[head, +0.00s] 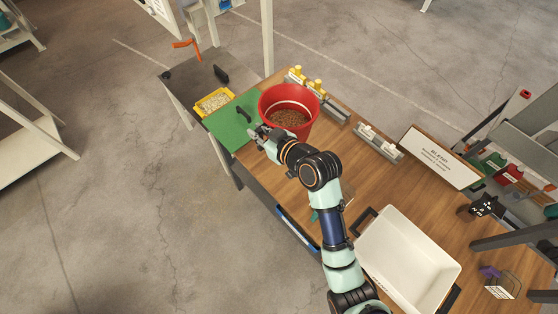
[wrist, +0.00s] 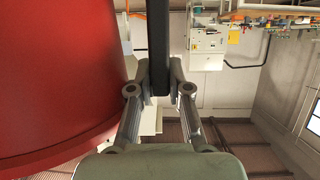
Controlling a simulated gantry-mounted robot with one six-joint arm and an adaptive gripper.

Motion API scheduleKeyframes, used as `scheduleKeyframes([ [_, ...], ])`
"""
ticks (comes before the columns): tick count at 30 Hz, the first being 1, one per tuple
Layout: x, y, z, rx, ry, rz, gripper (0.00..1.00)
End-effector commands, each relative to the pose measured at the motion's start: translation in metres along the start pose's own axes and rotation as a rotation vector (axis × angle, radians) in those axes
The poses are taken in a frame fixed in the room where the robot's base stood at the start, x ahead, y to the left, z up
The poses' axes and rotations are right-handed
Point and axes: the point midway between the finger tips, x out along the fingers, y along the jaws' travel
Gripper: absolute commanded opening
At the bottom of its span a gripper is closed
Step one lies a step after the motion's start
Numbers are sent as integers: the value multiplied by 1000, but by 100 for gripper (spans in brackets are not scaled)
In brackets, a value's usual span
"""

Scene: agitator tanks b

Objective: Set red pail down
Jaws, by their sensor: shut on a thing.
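The red pail (head: 288,112) holds brown grains and appears over the bench, at the right edge of the green mat (head: 232,126) in the head view. My gripper (head: 258,133) is at the pail's near left side. In the wrist view the pail's red wall (wrist: 60,80) fills the left side. There my gripper (wrist: 160,92) is shut on a dark upright bar (wrist: 158,45) beside the pail, which looks like its handle. The pail looks about upright. Its bottom is hidden, so I cannot tell whether it touches the bench.
A yellow tray of pale pieces (head: 213,102) sits left of the pail. Yellow-topped items (head: 317,86) and a grey rack (head: 380,142) stand behind and right. A sign (head: 440,157) and a white bin (head: 408,258) are farther right. Bare wood shows between the pail and the bin.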

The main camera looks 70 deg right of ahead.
Motion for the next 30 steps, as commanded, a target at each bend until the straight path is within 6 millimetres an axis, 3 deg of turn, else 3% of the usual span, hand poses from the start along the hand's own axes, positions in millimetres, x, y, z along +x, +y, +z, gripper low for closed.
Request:
scheduleKeyframes([
  [15, 51, -2, 128, -1, -2, 0, 0],
  [24, 58, -2, 145, -2, 1, 0, 0],
  [30, 71, -2, 177, -1, 0, 0, 0],
])
